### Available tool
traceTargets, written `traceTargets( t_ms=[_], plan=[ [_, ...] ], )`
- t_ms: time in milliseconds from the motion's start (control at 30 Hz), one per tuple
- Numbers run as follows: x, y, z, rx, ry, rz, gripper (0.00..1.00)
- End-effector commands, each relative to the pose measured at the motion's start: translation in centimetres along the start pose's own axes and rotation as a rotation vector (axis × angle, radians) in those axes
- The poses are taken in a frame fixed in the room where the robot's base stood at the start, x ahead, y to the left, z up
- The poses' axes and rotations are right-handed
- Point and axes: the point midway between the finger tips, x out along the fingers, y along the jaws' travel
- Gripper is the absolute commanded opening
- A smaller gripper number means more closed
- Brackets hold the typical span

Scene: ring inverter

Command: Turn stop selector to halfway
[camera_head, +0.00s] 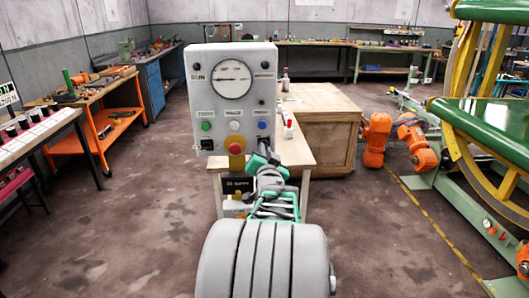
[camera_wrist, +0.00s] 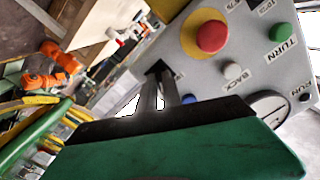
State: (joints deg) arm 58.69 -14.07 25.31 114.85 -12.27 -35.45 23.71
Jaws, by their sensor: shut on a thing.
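The grey control panel (camera_head: 262,95) stands upright on the bench. My gripper (camera_head: 263,147) is at the panel's lower right, below the blue button (camera_head: 262,125). In the wrist view my gripper's two grey fingers (camera_wrist: 159,83) are shut on a small black selector (camera_wrist: 157,67) at the panel's edge. I take this to be the stop selector; its label is mostly hidden. The fingers and gripper body cover most of the selector, so its exact angle cannot be read. In the head view the selector is hidden behind my gripper.
A red mushroom button on a yellow base (camera_head: 236,146) sits left of my gripper. Green (camera_head: 206,127) and white (camera_head: 234,126) buttons and a round dial (camera_head: 231,79) are above. A black switch (camera_head: 207,145) is at lower left. A wooden cabinet (camera_head: 325,130) stands behind right.

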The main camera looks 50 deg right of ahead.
Motion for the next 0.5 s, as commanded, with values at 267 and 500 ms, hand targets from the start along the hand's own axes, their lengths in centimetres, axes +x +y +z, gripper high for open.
traceTargets(
  t_ms=[267, 500],
  plan=[
    [0.0, 0.0, 0.04, 0.001, -0.001, 0.0, 0.27],
    [0.0, 0.0, 0.02, 0.0, 0.0, 0.0, 0.31]
  ],
)
